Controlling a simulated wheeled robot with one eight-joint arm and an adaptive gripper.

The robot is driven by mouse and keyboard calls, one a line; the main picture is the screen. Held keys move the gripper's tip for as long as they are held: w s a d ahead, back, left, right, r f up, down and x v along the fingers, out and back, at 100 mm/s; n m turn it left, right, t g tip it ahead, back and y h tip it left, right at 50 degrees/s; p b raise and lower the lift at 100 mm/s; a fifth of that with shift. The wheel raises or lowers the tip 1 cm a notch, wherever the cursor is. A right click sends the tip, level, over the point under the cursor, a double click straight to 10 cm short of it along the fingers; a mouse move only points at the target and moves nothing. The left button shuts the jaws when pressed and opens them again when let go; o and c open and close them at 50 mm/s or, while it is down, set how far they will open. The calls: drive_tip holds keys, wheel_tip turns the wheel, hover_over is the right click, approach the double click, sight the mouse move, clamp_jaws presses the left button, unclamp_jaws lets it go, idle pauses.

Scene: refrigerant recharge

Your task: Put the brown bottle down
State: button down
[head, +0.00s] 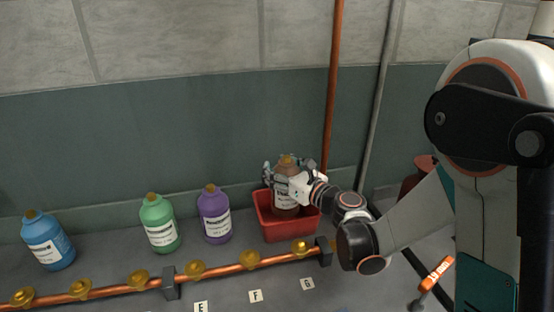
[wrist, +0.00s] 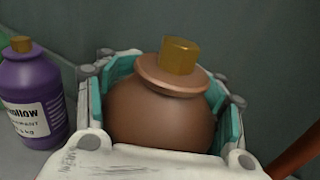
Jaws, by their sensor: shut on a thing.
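The brown bottle (head: 286,200) has a gold cap and a white label. It is upright inside the red bin (head: 288,230), its lower part hidden by the bin's wall. My gripper (head: 284,184) is shut around the bottle's upper body, coming from the right. In the wrist view the brown bottle (wrist: 160,112) fills the space between the teal finger pads of my gripper (wrist: 168,95), with its shoulder and cap above them. I cannot tell whether the bottle's base touches the bin floor.
A purple bottle (head: 214,214), a green bottle (head: 159,224) and a blue bottle (head: 48,240) stand left of the bin. A copper pipe with gold valves (head: 195,269) runs in front. A vertical copper pipe (head: 333,90) rises behind the bin. An orange-handled tool (head: 437,273) is at right.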

sight(283, 205)
drive_tip(key=shift+f+b, duration=1)
drive_tip(key=shift+f, duration=1.6)
drive_tip(key=shift+c, duration=1.7)
unclamp_jaws()
drive_tip(key=shift+f, duration=0.1)
drive_tip(key=shift+s+d+r, duration=0.2)
drive_tip(key=shift+s+d, duration=0.1)
drive_tip(key=p+v, duration=0.1)
drive_tip(key=v, duration=0.5)
drive_tip(key=shift+s+d+p, duration=0.25)
drive_tip(key=shift+s+p, duration=0.05)
drive_tip(key=shift+p, duration=0.1)
drive_tip(key=shift+f, duration=0.1)
